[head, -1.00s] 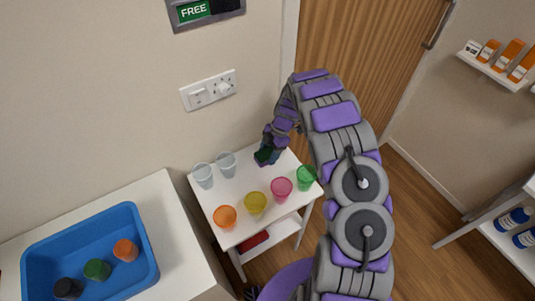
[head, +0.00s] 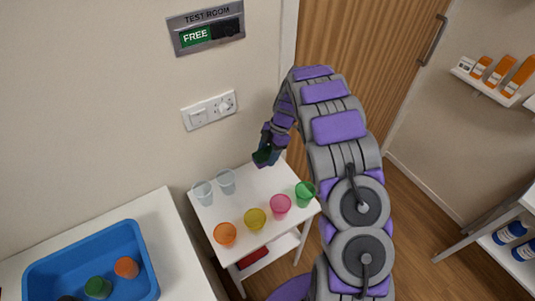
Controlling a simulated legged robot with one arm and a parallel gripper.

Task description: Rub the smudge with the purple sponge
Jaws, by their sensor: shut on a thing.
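My gripper (head: 264,157) is at the end of my arm, over the back edge of a small white table (head: 262,188) by the wall. It is shut on a small dark thing that is too small and shaded to name. No purple sponge can be made out, and purple shows only on my own arm. No smudge can be made out on the table or the wall. Whether the held thing touches the table cannot be told.
On the table stand two clear cups (head: 203,193), an orange cup (head: 225,235), a yellow cup (head: 255,220), a pink cup (head: 280,206) and a green cup (head: 304,195). A blue tray (head: 140,245) sits on the left counter. A wooden door (head: 375,60) is behind my arm.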

